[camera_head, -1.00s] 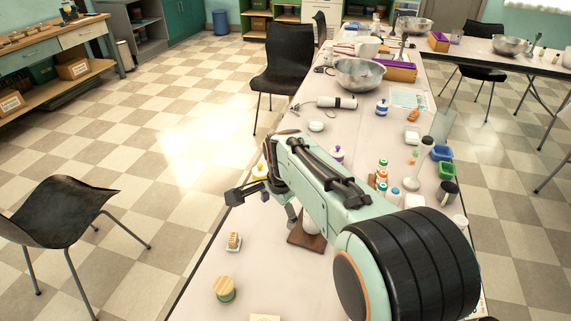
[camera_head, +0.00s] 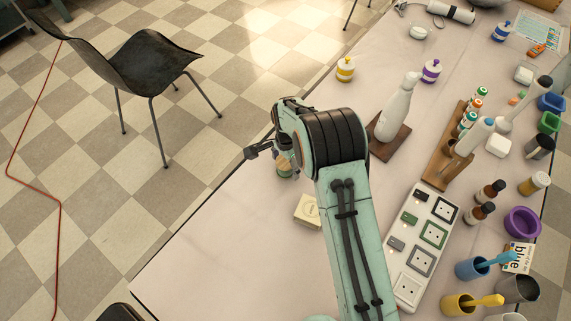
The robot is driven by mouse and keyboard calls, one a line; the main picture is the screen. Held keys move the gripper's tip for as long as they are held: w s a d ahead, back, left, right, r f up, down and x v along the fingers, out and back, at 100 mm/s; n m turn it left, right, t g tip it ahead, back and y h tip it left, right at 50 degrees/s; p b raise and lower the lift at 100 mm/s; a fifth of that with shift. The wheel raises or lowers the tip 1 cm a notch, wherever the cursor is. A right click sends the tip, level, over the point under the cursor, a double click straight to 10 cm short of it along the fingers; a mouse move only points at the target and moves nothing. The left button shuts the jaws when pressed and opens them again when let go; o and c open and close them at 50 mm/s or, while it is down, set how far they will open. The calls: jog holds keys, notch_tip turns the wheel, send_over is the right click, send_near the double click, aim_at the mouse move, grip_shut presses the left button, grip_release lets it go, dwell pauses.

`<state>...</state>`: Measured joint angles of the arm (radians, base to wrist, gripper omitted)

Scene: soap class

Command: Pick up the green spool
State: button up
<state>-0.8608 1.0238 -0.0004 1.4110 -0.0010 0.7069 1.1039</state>
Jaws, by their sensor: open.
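The green spool (camera_head: 285,168), with a pale wooden top, stands near the left edge of the table (camera_head: 215,265). It is partly hidden by my wrist and gripper. My gripper (camera_head: 270,156) is open and close around or just above the spool. One dark finger shows to the left of the spool; the other is hidden behind my arm. I cannot tell whether the fingers touch the spool.
A cream soap block (camera_head: 307,210) lies just in front of the spool. A white bottle (camera_head: 397,110) stands on a brown board to the right. A white socket-like panel (camera_head: 422,245) lies right of my arm. The front left of the table is clear.

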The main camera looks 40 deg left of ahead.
jog(key=shift+c, duration=0.3)
jog(key=c, duration=1.1)
jog(key=shift+o, duration=0.2)
jog(key=shift+r, duration=0.1)
